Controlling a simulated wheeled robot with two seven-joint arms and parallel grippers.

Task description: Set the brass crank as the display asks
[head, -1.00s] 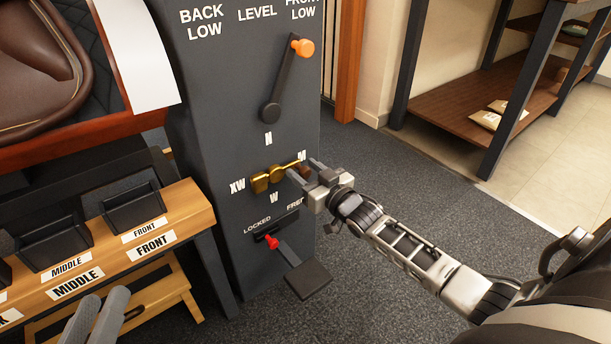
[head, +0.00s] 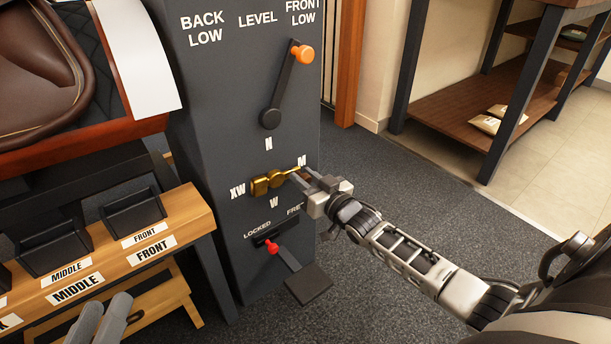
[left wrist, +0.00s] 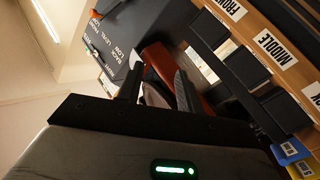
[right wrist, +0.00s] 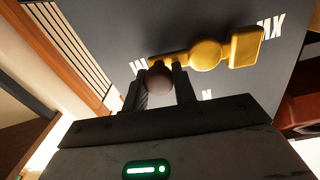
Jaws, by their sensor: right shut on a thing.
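The brass crank (head: 262,185) sits on the front of a dark grey column (head: 225,130), among the letters N, M, W and XW. Its thick block end lies toward XW and its thin arm points toward M. My right gripper (head: 303,178) is shut on the crank's brown knob. The right wrist view shows that knob (right wrist: 158,78) between the fingertips and the brass block (right wrist: 245,47) beyond. My left gripper (left wrist: 158,85) is open and apart from the crank in its wrist view. No readable display shows.
Above the crank is a lever with an orange knob (head: 303,54). Below it is a red-knobbed lever (head: 272,247) by LOCKED and a partly hidden FREE label. A wooden rack (head: 120,235) and a brown saddle (head: 38,60) stand left. Open floor lies right.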

